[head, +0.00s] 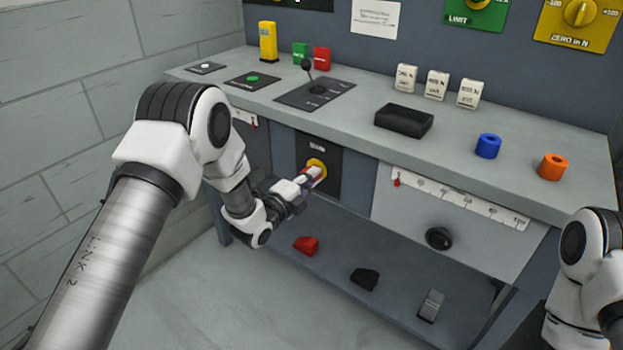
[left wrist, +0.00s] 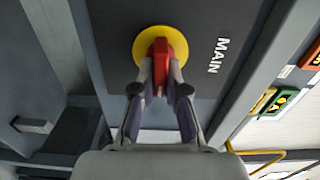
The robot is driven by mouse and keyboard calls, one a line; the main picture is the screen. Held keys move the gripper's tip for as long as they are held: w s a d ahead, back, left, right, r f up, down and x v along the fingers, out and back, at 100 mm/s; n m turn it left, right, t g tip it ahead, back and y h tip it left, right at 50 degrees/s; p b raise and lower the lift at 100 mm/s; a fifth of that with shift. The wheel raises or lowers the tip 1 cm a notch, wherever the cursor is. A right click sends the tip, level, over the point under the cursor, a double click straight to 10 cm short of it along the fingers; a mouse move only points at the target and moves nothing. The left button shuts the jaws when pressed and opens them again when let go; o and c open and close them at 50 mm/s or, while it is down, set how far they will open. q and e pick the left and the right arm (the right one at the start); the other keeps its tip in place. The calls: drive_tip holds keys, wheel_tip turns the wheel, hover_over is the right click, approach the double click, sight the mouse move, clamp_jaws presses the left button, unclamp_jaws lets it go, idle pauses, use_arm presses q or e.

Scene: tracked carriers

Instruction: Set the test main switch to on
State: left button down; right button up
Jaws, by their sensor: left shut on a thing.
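The main switch is a red handle on a yellow disc, set in a dark panel marked MAIN on the bench front. It shows in the head view (head: 317,165) and in the left wrist view (left wrist: 161,62). My left gripper (head: 309,178) is at the switch, and in the left wrist view its two fingers (left wrist: 160,88) are shut on the red handle, one on each side. The fingers hide part of the handle. Only part of my right arm shows at the right edge of the head view; its gripper is out of sight.
A lower shelf (head: 400,290) below the switch holds red, black and grey blocks. A black knob (head: 439,238) and a scale strip (head: 460,198) are on the front to the right. A black lever (head: 307,66), a black tray (head: 404,121) and several weights stand on the bench top.

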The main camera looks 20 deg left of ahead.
idle(0.3)
use_arm(q)
drive_tip(key=c, duration=1.2)
unclamp_jaws()
drive_tip(key=v, duration=1.2)
